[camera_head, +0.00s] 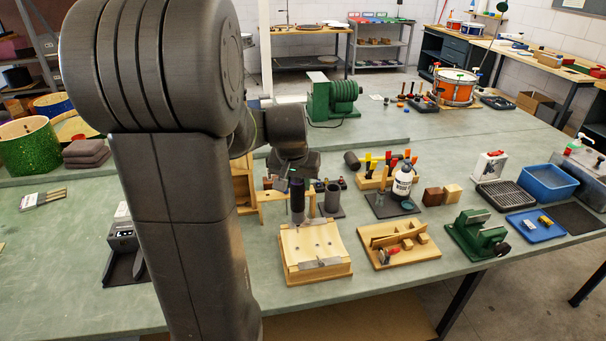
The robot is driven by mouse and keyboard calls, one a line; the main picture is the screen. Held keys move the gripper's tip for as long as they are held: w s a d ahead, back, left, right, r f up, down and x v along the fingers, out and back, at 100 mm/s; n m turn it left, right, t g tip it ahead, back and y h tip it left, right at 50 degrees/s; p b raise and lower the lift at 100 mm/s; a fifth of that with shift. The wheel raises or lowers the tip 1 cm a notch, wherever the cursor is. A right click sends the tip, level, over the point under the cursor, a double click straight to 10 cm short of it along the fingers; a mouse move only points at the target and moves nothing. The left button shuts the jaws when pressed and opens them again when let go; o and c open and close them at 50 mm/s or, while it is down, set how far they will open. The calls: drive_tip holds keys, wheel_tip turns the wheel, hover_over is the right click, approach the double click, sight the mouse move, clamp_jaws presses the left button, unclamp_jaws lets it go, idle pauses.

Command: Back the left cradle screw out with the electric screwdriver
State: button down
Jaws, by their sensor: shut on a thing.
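My gripper (296,178) is shut on the dark, upright electric screwdriver (298,204). The screwdriver hangs over the back left part of a light wooden cradle block (300,268). A few small dark screw heads or holes show on the block's top, and a grey metal plate (320,263) lies along its front. The screwdriver's lower end is near the block's top at the left. I cannot tell whether its tip touches a screw; the left screw is too small to make out. My arm covers the left of the view.
A grey cylinder holder (332,200) stands just behind the block. A wooden tray with blocks (399,243) lies to the right, then a green vise (478,233). A white bottle (403,182) stands behind. Bare bench (340,300) lies in front.

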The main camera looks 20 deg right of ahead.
sight(297, 200)
drive_tip(key=shift+a, duration=0.2)
drive_tip(key=shift+f, duration=0.25)
drive_tip(key=shift+d+f+b, duration=0.1)
drive_tip(key=shift+f+b, duration=1.75)
drive_tip(key=shift+f, duration=0.55)
drive_tip(key=shift+f+b, duration=0.55)
drive_tip(key=shift+b, duration=0.15)
idle(0.5)
drive_tip(key=shift+r, duration=0.3)
idle(1.8)
drive_tip(key=shift+r+p, duration=1)
drive_tip(key=shift+r, duration=0.5)
